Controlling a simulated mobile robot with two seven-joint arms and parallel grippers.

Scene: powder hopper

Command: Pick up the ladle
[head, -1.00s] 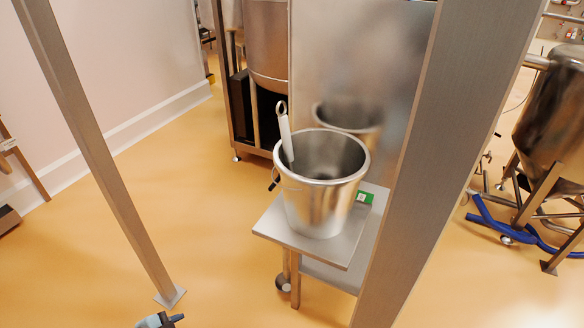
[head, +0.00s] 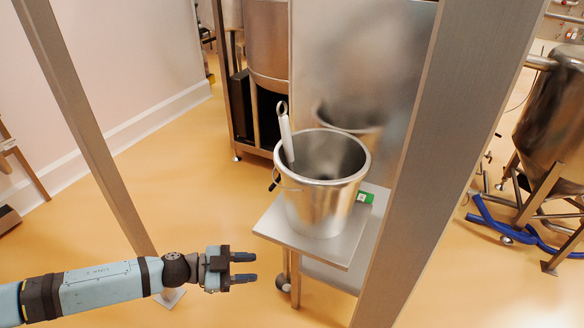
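The ladle (head: 286,136) leans in a steel bucket (head: 322,205), its white handle and ring end sticking up above the rim at the left. Its lower part is hidden inside the bucket. My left gripper (head: 250,268) is in front and to the left of the bucket, lower in the picture, pointing right. Its two dark fingers are apart with nothing between them. It touches neither bucket nor ladle. My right gripper is not in view.
The bucket stands on a small steel shelf (head: 340,247). A thick steel post (head: 439,130) rises right of it, and a thinner post (head: 83,120) stands at the left. A steel panel (head: 385,60) is behind. Open floor (head: 190,170) lies left of the bucket.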

